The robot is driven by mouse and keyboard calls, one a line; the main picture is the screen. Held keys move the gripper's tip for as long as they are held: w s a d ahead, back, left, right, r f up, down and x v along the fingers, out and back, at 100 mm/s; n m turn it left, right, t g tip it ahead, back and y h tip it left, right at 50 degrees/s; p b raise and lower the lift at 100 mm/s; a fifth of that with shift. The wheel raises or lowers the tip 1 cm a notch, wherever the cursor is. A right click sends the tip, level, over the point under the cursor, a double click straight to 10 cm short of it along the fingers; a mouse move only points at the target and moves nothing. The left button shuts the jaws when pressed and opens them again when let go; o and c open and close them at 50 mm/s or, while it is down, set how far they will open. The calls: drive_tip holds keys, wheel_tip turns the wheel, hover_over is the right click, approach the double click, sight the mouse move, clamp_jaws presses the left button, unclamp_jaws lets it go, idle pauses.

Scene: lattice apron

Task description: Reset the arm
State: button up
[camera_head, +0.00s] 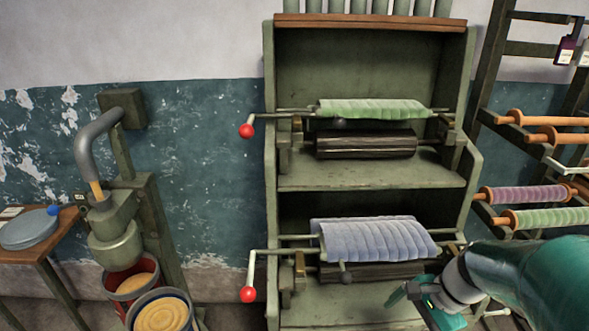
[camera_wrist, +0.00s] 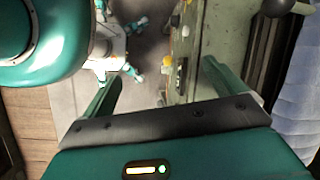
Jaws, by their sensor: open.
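My arm enters the head view from the lower right. My gripper (camera_head: 416,304) is at the lower right of the green cabinet, in front of its lower shelf and just below the lilac cloth roll (camera_head: 370,240). In the wrist view my gripper (camera_wrist: 160,78) shows two teal fingers spread wide apart with nothing between them. The lilac cloth (camera_wrist: 300,95) also shows along the right edge of the wrist view, beside the right finger and apart from it. Some of the gripper is hidden by its own wrist in the head view.
The green cabinet (camera_head: 270,190) holds a green cloth roll (camera_head: 370,108) above a dark roller (camera_head: 366,144). Red-knobbed cranks (camera_head: 247,130) stick out left. A rack (camera_head: 490,60) with colored rolls stands right. A press (camera_head: 115,240) with buckets (camera_head: 160,312) stands left.

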drive_tip(key=s+a+r+n+t+h, duration=0.2)
drive_tip(key=a+r+n, duration=0.1)
drive_tip(key=r+n, duration=0.3)
drive_tip(key=s+a+r+n+t+h, duration=0.2)
drive_tip(key=s+a+r+n+t, duration=0.1)
drive_tip(key=r+n, duration=0.4)
drive_tip(key=shift+s+a+n+h, duration=0.25)
drive_tip(key=shift+a+n+h, duration=0.15)
drive_tip(key=shift+a+n, duration=0.3)
drive_tip(key=shift+s, duration=0.1)
